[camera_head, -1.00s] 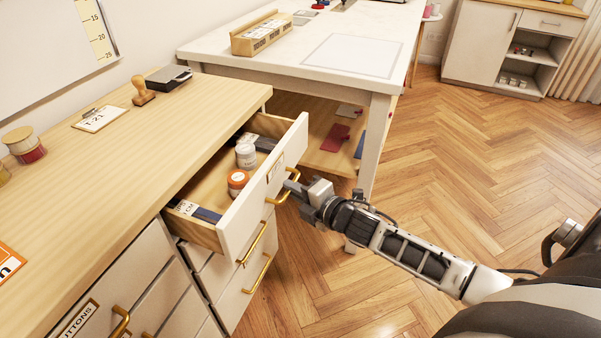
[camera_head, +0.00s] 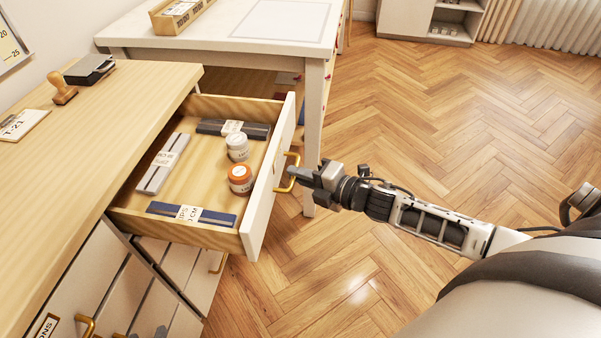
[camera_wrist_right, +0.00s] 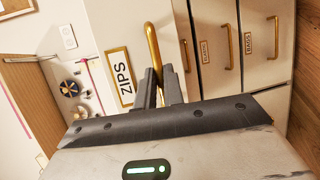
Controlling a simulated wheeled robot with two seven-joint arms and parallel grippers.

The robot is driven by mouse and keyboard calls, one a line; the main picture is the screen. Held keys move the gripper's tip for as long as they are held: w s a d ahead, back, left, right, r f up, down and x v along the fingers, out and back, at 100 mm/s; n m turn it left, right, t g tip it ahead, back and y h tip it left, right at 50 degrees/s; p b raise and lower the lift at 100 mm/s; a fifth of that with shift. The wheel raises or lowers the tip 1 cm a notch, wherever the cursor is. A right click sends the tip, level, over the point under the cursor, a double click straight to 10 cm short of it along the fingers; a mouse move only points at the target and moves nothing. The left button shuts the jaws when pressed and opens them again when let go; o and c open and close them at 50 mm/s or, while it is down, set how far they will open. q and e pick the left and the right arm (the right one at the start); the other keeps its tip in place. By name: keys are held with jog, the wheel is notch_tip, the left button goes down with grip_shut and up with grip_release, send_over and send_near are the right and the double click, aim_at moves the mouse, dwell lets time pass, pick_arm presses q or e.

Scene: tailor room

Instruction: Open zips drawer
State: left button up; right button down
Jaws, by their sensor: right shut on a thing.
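The zips drawer (camera_head: 255,212) stands well out of the wooden-topped cabinet in the head view. Its white front carries a brass handle (camera_head: 289,171), and a label reading ZIPS (camera_wrist_right: 121,78) shows in the right wrist view. My right gripper (camera_head: 296,173) is shut on that brass handle, reaching it from the right; its two dark fingers (camera_wrist_right: 160,86) close around the handle in the wrist view. Inside the drawer lie a grey zip pack (camera_head: 163,163), a dark pack (camera_head: 233,129), a blue pack (camera_head: 190,214), a white jar (camera_head: 238,147) and an orange-lidded jar (camera_head: 240,179). My left gripper is not in view.
A white table (camera_head: 225,42) stands behind the drawer, its leg (camera_head: 313,135) close beyond the drawer front. A stamp (camera_head: 62,89) and a black pad (camera_head: 90,69) sit on the cabinet top (camera_head: 95,135). The wooden floor (camera_head: 430,110) to the right is clear.

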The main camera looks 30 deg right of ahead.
jog(key=c, duration=1.5)
grip_release()
jog(key=v, duration=1.6)
jog(key=shift+p, duration=0.45)
